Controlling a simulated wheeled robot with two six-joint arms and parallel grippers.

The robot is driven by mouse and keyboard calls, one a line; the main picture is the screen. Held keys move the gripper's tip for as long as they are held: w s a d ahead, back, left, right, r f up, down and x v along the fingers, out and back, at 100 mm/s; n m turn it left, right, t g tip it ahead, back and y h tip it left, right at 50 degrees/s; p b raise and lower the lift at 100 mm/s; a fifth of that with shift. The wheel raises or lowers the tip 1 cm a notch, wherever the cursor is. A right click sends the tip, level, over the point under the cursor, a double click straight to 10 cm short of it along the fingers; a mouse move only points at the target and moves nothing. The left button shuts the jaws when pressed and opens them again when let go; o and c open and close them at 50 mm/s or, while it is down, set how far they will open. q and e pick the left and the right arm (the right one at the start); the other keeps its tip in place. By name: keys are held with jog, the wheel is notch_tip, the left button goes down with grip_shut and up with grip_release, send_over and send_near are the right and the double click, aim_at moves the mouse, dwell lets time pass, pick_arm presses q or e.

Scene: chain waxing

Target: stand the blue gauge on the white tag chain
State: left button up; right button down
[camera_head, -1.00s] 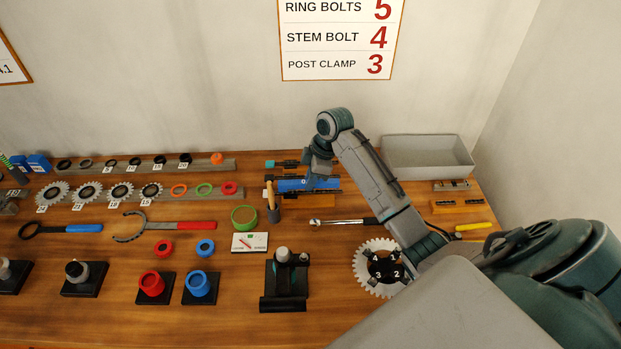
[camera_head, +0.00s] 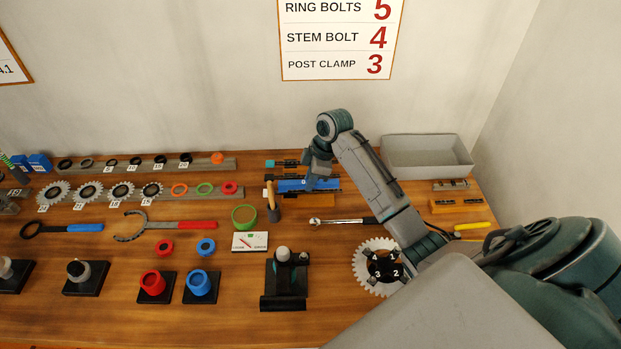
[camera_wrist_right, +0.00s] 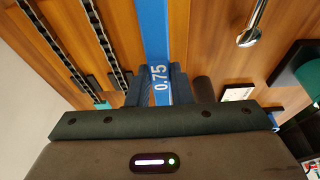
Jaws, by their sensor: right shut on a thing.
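The blue gauge (camera_head: 296,185) is a flat bar at the back middle of the bench. In the right wrist view the blue gauge (camera_wrist_right: 155,30) shows the white mark 0.75. My right gripper (camera_head: 320,178) is shut on it, and its fingers (camera_wrist_right: 153,92) sit on both sides of the bar. Two dark chains (camera_wrist_right: 60,45) (camera_wrist_right: 104,45) run side by side left of the gauge in the wrist view. A teal tag (camera_wrist_right: 102,105) lies by the end of one chain. My left gripper is not in view.
A grey bin (camera_head: 428,155) stands at the back right. A toothed white ring (camera_head: 361,272) lies below my forearm. Sprockets and coloured rings fill the left side.

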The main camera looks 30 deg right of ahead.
jog(key=shift+p, duration=0.35)
jog(key=shift+f, duration=0.35)
dwell(0.7)
jog(key=c, duration=1.2)
grip_release()
jog(key=shift+d+r, duration=0.2)
jog(key=shift+r, duration=0.3)
jog(key=b+v, duration=0.3)
jog(key=v, duration=0.5)
jog(key=shift+s+d+r, duration=0.15)
jog(key=shift+r, duration=0.2)
jog(key=shift+s+r, duration=0.1)
jog(key=shift+r, duration=0.4)
